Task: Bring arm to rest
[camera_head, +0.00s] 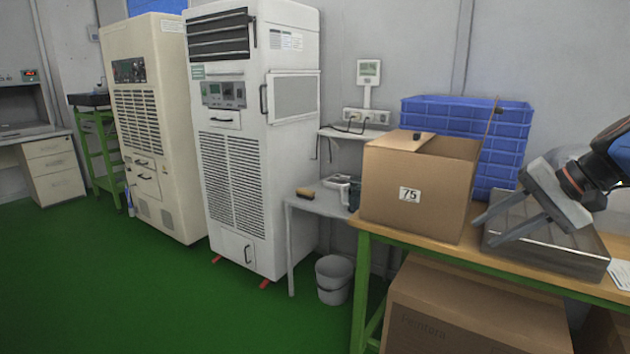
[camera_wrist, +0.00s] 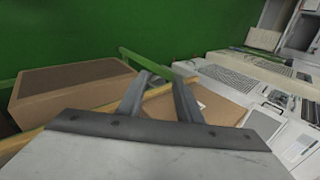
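My gripper (camera_head: 508,222) is at the right of the head view, above the workbench and in front of a grey metal box. Its two fingers are spread apart. In the wrist view the fingers (camera_wrist: 160,92) also stand apart, with no object held between them. The cardboard box (camera_head: 415,190) marked 75 stands on the bench left of the gripper, with its top flaps partly open. It also shows beyond the fingers in the wrist view (camera_wrist: 215,106).
The grey metal box (camera_head: 565,255) sits on the green-framed bench (camera_head: 470,250). Blue crates (camera_head: 465,115) stand behind the cardboard box. A large carton (camera_head: 460,320) is under the bench. Two tall cabinets, white (camera_head: 245,180) and cream (camera_head: 150,150), stand left. The green floor (camera_head: 110,280) is open.

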